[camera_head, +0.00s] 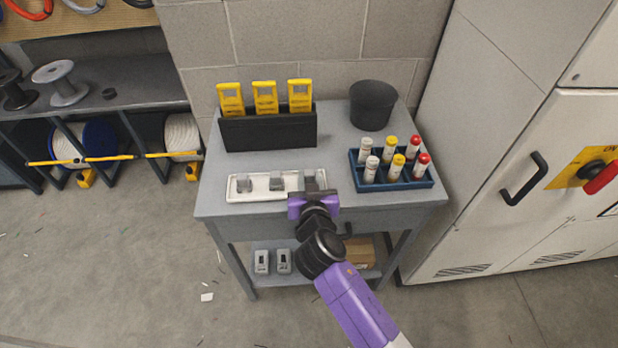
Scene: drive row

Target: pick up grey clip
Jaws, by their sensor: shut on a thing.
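Several small grey clips are at the front of the grey table. One grey clip (243,184) sits at the left end of a white tray (261,194), and another grey clip (277,182) sits near its middle. A third grey clip (310,178) shows just beyond my gripper (312,190) at the tray's right end. My gripper, on the purple arm, is shut on this right clip. The gripper body hides the fingertips and the clip's lower part, so I cannot tell whether the clip is clear of the tray.
A blue rack (400,184) of capped vials stands close to the right of my gripper. Behind are a black holder (268,130) with yellow tags and a black bin (372,105). A white cabinet (480,230) stands at the right.

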